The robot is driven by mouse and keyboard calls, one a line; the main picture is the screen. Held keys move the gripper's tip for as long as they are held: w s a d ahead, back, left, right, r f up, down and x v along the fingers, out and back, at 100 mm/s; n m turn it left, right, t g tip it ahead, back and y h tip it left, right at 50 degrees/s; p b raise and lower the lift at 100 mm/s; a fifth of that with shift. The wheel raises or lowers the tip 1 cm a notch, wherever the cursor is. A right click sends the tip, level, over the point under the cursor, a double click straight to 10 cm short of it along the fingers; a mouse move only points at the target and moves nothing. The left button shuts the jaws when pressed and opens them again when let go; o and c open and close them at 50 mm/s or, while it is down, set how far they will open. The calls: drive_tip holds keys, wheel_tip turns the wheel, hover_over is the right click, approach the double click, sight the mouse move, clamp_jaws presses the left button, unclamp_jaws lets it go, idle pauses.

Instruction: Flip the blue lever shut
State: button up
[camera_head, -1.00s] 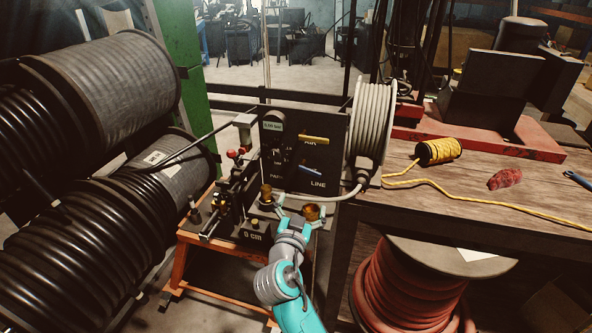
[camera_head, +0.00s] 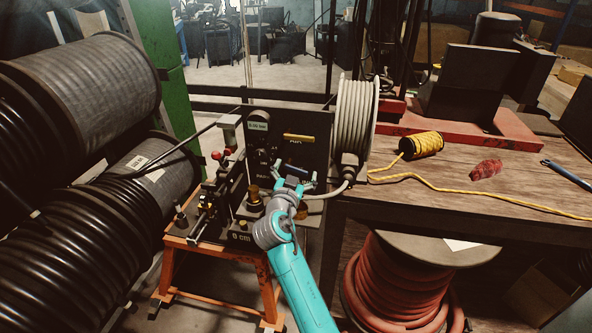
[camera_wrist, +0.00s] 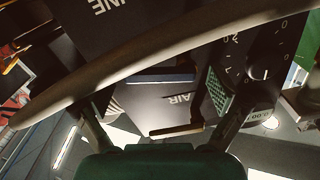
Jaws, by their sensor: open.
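The blue lever (camera_wrist: 160,79) shows in the wrist view as a thin blue bar on the dark panel, between the "LINE" and "AIR" labels. The yellow lever (camera_head: 298,138) sits higher on the same panel, beside "AIR", and also shows in the wrist view (camera_wrist: 176,130). My gripper (camera_head: 294,182) is open in front of the lower panel, its fingers spread. In the wrist view the fingers (camera_wrist: 150,102) stand either side of the blue lever; I cannot tell if they touch it.
A pale hose (camera_wrist: 140,65) crosses close in the wrist view, coming from the grey hose reel (camera_head: 356,118) right of the panel. Brass fittings (camera_head: 253,195) stand left of my gripper. Black hose spools (camera_head: 75,95) fill the left. The wooden bench (camera_head: 480,205) is right.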

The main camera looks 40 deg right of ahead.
drive_tip(key=shift+w+d, duration=0.15)
drive_tip(key=shift+d, duration=0.05)
drive_tip(key=c, duration=1.1)
drive_tip(key=shift+r+n, duration=0.2)
drive_tip(key=shift+n, duration=0.6)
drive_tip(key=shift+r+n, duration=0.2)
drive_tip(key=shift+n, duration=0.6)
drive_tip(key=o, duration=1.1)
drive_tip(key=shift+d, duration=0.15)
